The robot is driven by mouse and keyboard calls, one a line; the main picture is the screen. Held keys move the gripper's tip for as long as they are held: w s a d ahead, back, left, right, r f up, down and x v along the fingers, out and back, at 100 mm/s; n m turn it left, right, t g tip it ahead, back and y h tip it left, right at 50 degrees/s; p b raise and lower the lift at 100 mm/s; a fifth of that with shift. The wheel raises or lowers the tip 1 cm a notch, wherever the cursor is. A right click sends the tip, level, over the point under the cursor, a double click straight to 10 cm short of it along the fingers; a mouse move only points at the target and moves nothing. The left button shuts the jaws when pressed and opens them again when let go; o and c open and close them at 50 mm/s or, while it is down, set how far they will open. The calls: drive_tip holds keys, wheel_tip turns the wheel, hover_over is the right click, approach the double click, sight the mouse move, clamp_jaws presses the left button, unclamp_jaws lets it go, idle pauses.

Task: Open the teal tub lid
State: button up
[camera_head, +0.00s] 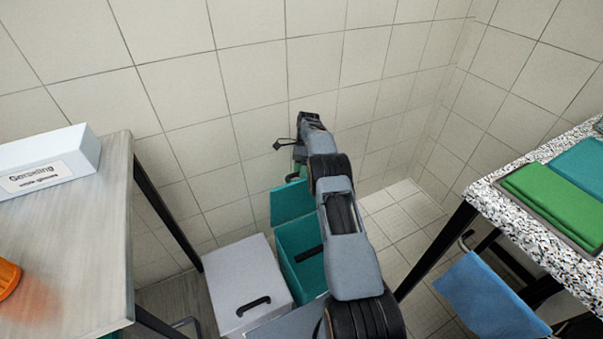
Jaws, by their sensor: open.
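The teal tub (297,238) stands on the floor between the two tables, beside a white-lidded bin. Its teal lid (290,204) stands raised at the tub's back, near the tiled wall, and the tub's inside shows. A dark handle (292,178) is at the lid's upper edge. My gripper (299,152) is open, at the far end of my arm, just above the raised lid's top edge in the picture. I cannot tell whether it touches the lid. My arm hides the tub's right side.
The white-lidded bin (247,284) stands left of the tub. A grey table (100,262) at left bears a white box (45,160) and an orange object (8,277). A speckled table (508,208) at right holds green cloth (553,203); a blue seat (490,297) is below.

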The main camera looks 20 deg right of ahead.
drive_tip(key=shift+r, duration=0.5)
wheel_tip(320, 180, up, 2)
drive_tip(key=shift+r+p, duration=0.25)
drive_tip(key=shift+p, duration=0.1)
drive_tip(key=s+r, duration=0.3)
drive_tip(key=s+a+r+p, duration=0.1)
drive_tip(key=r, duration=0.1)
drive_tip(key=shift+s+r, duration=0.2)
drive_tip(key=shift+s, duration=0.05)
drive_tip(key=s+a+r+p, duration=0.1)
drive_tip(key=s+r, duration=0.3)
drive_tip(key=s, duration=0.5)
drive_tip(key=shift+a, duration=0.55)
drive_tip(key=shift+s, duration=0.1)
